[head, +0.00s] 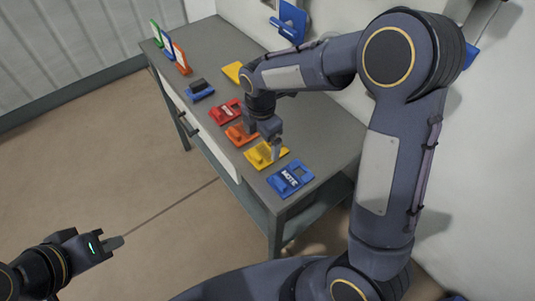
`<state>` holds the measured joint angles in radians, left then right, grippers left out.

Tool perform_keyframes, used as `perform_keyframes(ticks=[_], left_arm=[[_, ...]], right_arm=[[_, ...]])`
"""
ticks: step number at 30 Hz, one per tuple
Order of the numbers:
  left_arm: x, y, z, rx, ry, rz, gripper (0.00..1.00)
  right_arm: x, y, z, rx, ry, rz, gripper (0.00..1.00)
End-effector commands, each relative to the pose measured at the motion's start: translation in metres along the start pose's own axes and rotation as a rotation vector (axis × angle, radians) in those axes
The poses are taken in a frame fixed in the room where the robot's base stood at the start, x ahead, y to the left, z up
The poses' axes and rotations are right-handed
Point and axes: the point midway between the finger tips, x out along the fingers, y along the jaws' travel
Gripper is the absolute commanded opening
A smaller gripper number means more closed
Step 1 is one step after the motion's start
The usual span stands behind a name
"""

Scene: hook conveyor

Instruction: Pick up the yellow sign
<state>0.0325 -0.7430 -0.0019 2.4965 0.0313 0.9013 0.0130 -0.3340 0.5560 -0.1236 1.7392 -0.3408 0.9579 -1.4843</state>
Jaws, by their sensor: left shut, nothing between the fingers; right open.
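A yellow sign (260,156) lies flat on the grey table, between an orange sign and a blue sign. My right gripper (274,150) reaches down from above at this yellow sign, with its fingertips at the sign's upper right part. It is open; whether it touches the sign cannot be told. Another yellow piece (232,71) lies farther back on the table, partly behind my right arm. My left gripper (116,243) is shut and empty, low at the left above the floor, away from the table.
The table (226,172) also holds a blue sign (290,179), an orange sign (238,134), a red sign (222,111) and a blue-and-dark piece (201,91). Green, blue and orange upright panels stand at its far left end. Blue hooked parts (291,20) are on the wall.

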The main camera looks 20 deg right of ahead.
Motion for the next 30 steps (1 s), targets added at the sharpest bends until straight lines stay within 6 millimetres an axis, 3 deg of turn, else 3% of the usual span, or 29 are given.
perform_keyframes(ticks=[9,18,30], left_arm=[[-0.002,0.001,-0.001,0.000,0.000,0.000,0.00],[-0.002,0.001,-0.001,0.000,0.000,0.000,0.00],[-0.002,0.001,-0.001,0.000,0.000,0.000,0.00]], right_arm=[[0.044,-0.003,0.005,0.002,0.001,-0.005,0.95],[0.050,-0.003,0.005,0.003,0.001,-0.001,0.95],[0.049,-0.003,0.005,0.003,0.001,0.000,0.43]])
